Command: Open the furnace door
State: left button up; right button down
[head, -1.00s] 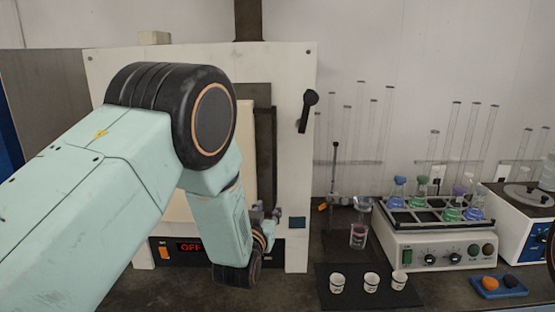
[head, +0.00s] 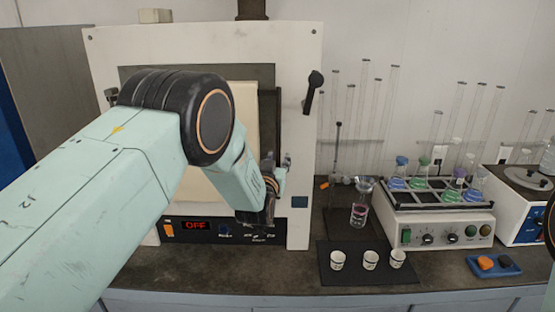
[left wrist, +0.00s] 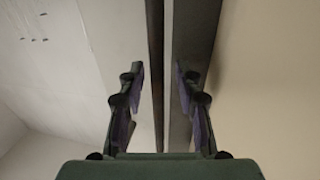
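The furnace (head: 302,130) has a white front, and its display reads OFF. Its door (head: 232,100) is a cream slab, largely hidden behind my left arm. A dark gap runs along the door's right side, so it looks ajar; how far I cannot tell. A black lever handle (head: 313,92) sits on the front, right of the door. My left gripper (head: 277,168) is near the door's lower right edge, below the handle. In the left wrist view its fingers (left wrist: 158,85) are apart, with a dark gap and a grey strip between them. Contact is not clear.
On the bench to the right are a black mat (head: 335,277) with three white cups, a flask (head: 361,205), a shaker (head: 440,230) holding several flasks, and a blue tray (head: 508,268). Tall glass tubes stand behind. Bare bench shows in front of the furnace.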

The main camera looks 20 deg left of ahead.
pick_arm(q)
jog(key=shift+w+d, duration=0.15)
jog(key=shift+w, duration=0.1)
jog(key=shift+s+d, duration=0.1)
jog(key=shift+s, duration=0.05)
jog(key=shift+s+r, duration=0.1)
jog(key=shift+c, duration=0.7)
jog(key=shift+a, duration=0.2)
jog(key=c, duration=0.3)
jog(key=shift+d, duration=0.15)
grip_shut()
